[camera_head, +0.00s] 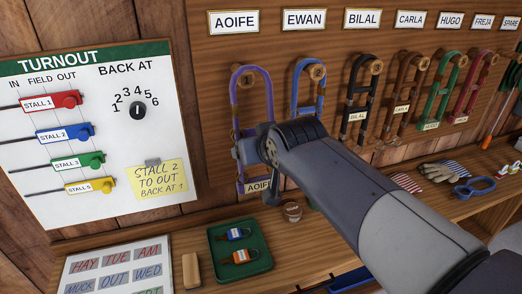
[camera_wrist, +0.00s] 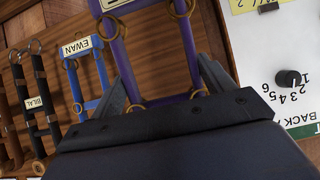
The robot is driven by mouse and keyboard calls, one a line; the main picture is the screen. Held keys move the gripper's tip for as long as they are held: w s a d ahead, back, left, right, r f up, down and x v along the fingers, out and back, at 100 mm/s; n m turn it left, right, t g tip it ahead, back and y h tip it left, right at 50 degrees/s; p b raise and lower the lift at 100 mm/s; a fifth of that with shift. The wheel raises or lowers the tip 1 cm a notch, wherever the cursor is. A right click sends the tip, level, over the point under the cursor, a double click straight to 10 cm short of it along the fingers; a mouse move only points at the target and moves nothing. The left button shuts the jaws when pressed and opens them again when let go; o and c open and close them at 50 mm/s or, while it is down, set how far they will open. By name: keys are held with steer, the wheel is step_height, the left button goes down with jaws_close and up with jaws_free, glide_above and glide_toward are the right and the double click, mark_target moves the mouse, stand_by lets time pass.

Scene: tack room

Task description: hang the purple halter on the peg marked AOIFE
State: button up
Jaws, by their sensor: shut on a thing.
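The purple halter (camera_head: 268,92) is upright against the board below the AOIFE sign (camera_head: 234,21), its rounded top just under the sign. In the wrist view the purple straps (camera_wrist: 124,65) and brass rings lie between and in front of my gripper's fingers (camera_wrist: 166,82).
The blue halter (camera_head: 296,87) hangs close to the right on the EWAN peg (camera_head: 318,71), with other halters in a row beyond. The turnout board (camera_head: 95,130) is at left.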

steer(key=w+a+f, duration=0.1)
steer(key=w, duration=0.5)
steer(key=shift+w+a, duration=0.15)
steer(key=shift+a, duration=0.25)
stand_by(0.3)
steer(key=shift+f, duration=0.1)
stand_by(0.5)
